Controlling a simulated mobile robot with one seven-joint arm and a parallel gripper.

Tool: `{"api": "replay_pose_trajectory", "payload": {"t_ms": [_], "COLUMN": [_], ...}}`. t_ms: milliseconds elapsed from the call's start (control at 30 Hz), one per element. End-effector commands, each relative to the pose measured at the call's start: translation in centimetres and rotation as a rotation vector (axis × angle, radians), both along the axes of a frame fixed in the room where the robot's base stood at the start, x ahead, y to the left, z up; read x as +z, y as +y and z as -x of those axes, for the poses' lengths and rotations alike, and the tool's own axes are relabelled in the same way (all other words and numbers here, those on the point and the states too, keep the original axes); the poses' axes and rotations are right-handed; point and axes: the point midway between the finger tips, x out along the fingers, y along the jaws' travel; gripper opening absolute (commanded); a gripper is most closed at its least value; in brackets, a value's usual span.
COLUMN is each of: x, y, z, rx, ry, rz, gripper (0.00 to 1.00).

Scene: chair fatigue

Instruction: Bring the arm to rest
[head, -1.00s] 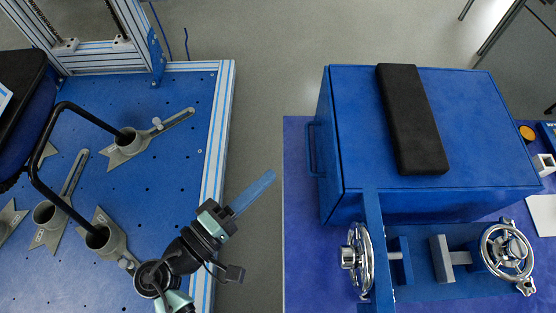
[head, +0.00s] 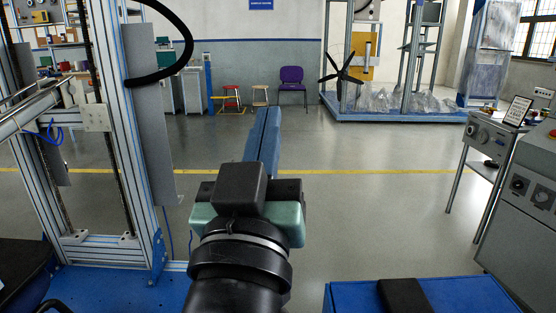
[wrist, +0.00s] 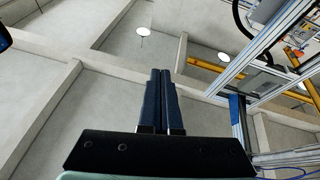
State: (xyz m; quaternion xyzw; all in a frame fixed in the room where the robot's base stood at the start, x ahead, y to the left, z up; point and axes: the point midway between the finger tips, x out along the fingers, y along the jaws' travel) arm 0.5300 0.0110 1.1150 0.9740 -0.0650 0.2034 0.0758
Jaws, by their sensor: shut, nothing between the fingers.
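My gripper (head: 264,128) shows in the middle of the head view, raised and pointing away from me into the room. Its long blue fingers lie side by side and are shut with nothing between them. In the wrist view the closed fingers (wrist: 163,88) point up toward the ceiling, and nothing touches them. My black and green wrist is below the fingers in the head view.
An aluminium test frame (head: 120,150) stands close on the left. A blue box (head: 455,295) with a black pad (head: 404,295) is at the bottom right. A grey control console (head: 525,195) stands at the right. Open floor (head: 385,185) lies ahead, with a purple chair (head: 292,85) far back.

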Motion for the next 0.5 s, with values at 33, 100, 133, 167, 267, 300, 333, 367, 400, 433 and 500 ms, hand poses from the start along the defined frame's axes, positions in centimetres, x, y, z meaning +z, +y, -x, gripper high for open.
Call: {"api": "replay_pose_trajectory", "payload": {"t_ms": [33, 100, 133, 167, 267, 300, 333, 367, 400, 433, 500], "x": [3.6, 7.9, 9.6, 11.2, 16.2, 17.4, 18.3, 19.3, 20.5, 21.4, 23.5], "y": [-0.6, -1.0, -1.2, -1.4, -1.2, -1.2, -1.2, -1.2, -1.2, -1.2, -1.2], "z": [2.1, 5.3, 6.8, 8.5, 9.3, 9.3, 9.3, 9.2, 9.2, 9.2, 9.2], "rx": [0.037, 0.101, 0.127, 0.154, 0.182, 0.181, 0.181, 0.181, 0.180, 0.180, 0.181], "ry": [-0.109, -0.255, -0.315, -0.378, -0.410, -0.408, -0.407, -0.406, -0.405, -0.405, -0.403], "rz": [-0.029, -0.061, -0.072, -0.080, -0.088, -0.087, -0.088, -0.088, -0.088, -0.088, -0.088], "gripper": [0.00, 0.00, 0.00, 0.00, 0.00, 0.00, 0.00, 0.00, 0.00, 0.00, 0.00]}}
